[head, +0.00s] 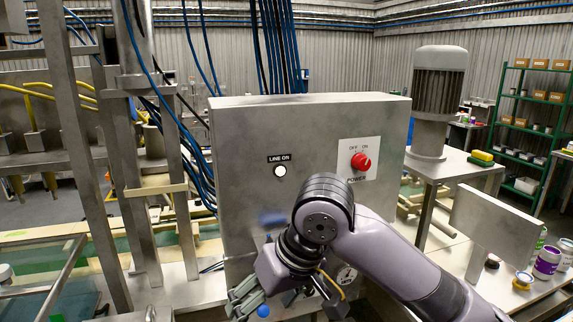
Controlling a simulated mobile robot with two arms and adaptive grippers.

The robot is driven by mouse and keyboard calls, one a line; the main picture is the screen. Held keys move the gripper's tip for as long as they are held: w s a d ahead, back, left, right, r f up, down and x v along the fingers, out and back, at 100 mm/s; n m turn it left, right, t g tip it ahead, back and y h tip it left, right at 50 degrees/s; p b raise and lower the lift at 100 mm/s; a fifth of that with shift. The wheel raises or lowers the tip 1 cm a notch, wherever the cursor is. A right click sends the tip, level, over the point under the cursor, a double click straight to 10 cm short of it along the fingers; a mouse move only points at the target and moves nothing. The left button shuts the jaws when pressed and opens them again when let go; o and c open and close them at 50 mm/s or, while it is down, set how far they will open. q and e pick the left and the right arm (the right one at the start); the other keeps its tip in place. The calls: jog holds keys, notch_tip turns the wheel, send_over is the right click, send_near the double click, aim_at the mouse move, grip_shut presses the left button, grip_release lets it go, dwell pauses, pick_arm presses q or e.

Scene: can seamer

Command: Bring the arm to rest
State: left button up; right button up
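My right arm comes in from the lower right and bends in front of the grey control cabinet (245,130). My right gripper (287,308) hangs low in front of the cabinet, its fingers spread apart, with nothing seen between them. The fingertips are close to the bottom edge of the picture. The cabinet face has a red power knob (361,161) between OFF and ON marks, turned toward ON. A white round LINE ON lamp (280,171) looks bright. The gripper is well below both. My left gripper is not in view.
A grey motor (437,95) stands right of the cabinet. A blank metal plate (495,220) and several cans (547,262) are at the lower right. Metal posts (125,180) and blue cables stand on the left. A green shelf rack (530,110) is far behind.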

jog(key=s+d+f+m+t+y, duration=0.1)
jog(key=s+d+f, duration=0.15)
jog(key=f, duration=0.65)
jog(key=s+d+f+m+t+y, duration=0.1)
jog(key=s+d+f, duration=0.15)
jog(key=f, duration=0.75)
jog(key=s+d+f+m+h, duration=0.1)
jog(key=s+d+f+h, duration=0.2)
jog(key=s+d+f, duration=0.45)
jog(key=s+d+f+m+h, duration=0.1)
jog(key=s+d+f+h, duration=0.25)
jog(key=s+d, duration=0.65)
notch_tip(320, 180, down, 31)
jog(key=w+d+g+b, duration=0.1)
jog(key=g+b, duration=0.1)
jog(key=b, duration=0.3)
pick_arm(q)
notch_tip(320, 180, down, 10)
jog(key=b, duration=0.4)
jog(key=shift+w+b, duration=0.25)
jog(key=shift+b, duration=0.15)
pick_arm(e)
jog(key=s+d+f, duration=0.1)
jog(key=s+f, duration=0.7)
jog(key=f, duration=0.2)
jog(key=s+d+f+g, duration=0.1)
jog(key=s+d+f, duration=0.1)
jog(key=s+f, duration=0.6)
notch_tip(320, 180, down, 3)
jog(key=shift+d+f, duration=0.15)
